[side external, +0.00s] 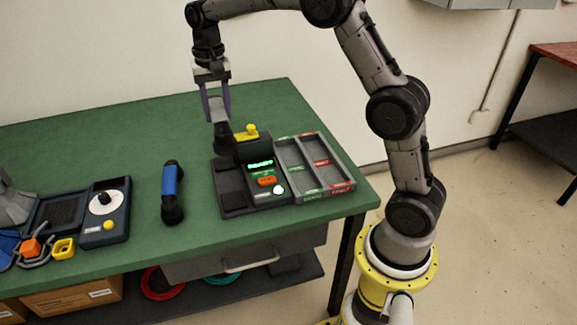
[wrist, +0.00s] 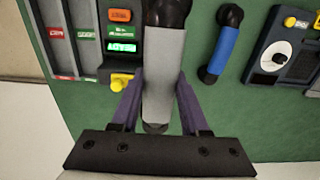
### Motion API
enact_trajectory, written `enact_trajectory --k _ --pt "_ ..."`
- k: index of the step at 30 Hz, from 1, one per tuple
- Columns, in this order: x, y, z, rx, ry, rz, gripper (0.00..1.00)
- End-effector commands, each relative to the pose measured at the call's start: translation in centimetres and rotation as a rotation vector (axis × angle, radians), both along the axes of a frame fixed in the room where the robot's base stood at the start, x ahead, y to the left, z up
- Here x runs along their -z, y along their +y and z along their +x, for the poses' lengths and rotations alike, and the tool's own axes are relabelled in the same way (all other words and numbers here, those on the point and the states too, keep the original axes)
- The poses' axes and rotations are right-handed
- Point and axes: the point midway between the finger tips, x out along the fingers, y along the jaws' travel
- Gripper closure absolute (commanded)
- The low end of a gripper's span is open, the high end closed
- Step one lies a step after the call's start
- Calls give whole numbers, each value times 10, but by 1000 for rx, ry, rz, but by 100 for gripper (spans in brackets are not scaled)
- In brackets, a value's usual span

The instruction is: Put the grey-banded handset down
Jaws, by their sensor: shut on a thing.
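My gripper (side external: 217,113) is shut on the grey-banded handset, whose dark end (side external: 222,138) hangs below the fingers near the back left of the dark phone base. In the wrist view the handset's grey band (wrist: 165,75) runs between the two purple fingers of my gripper (wrist: 160,82). The phone base (side external: 232,190) has an empty-looking dark left part, a lit green display and a yellow knob. The side view does not show clearly whether the handset touches the base or table.
A blue-banded handset (side external: 170,188) lies on the green table (side external: 110,155), left of the base. A grey divided tray (side external: 318,168) with red and green labels adjoins the base's right side. A dial unit (side external: 103,208) and small orange and yellow pieces are at the far left.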

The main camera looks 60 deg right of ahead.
Motion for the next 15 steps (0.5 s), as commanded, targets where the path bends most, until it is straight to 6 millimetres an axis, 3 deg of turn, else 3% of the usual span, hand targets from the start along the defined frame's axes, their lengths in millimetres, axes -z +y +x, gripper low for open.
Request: enact_trajectory --k 1,8,15 --pt "-10 -2 -1 1 -5 -1 100" --pt "-15 -28 -42 4 -2 -1 100" --pt "-22 -55 -103 7 -3 -1 100"
